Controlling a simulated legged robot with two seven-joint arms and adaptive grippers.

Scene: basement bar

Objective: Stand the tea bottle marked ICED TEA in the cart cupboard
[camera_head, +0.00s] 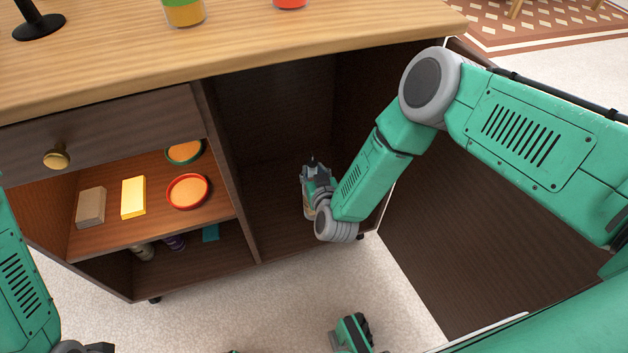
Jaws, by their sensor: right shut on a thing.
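The cart cupboard (268,120) is the tall dark-wood compartment at the cart's right, open at the front. My right gripper (311,172) is inside its opening, low down near the right side. It is shut on a bottle (308,209), of which only a small amber-yellow part shows beside the fingers. The gripper and wrist hide most of the bottle, so I cannot read its label or tell whether its base touches the cupboard floor. My left arm shows at the left edge, but its gripper is not in view.
The open cupboard door (450,235) stands to the right, under my right arm. Left of the divider, a shelf (140,222) holds a tan block (90,207), a yellow block (133,197) and two round dishes. Cups stand on the cart top (240,50).

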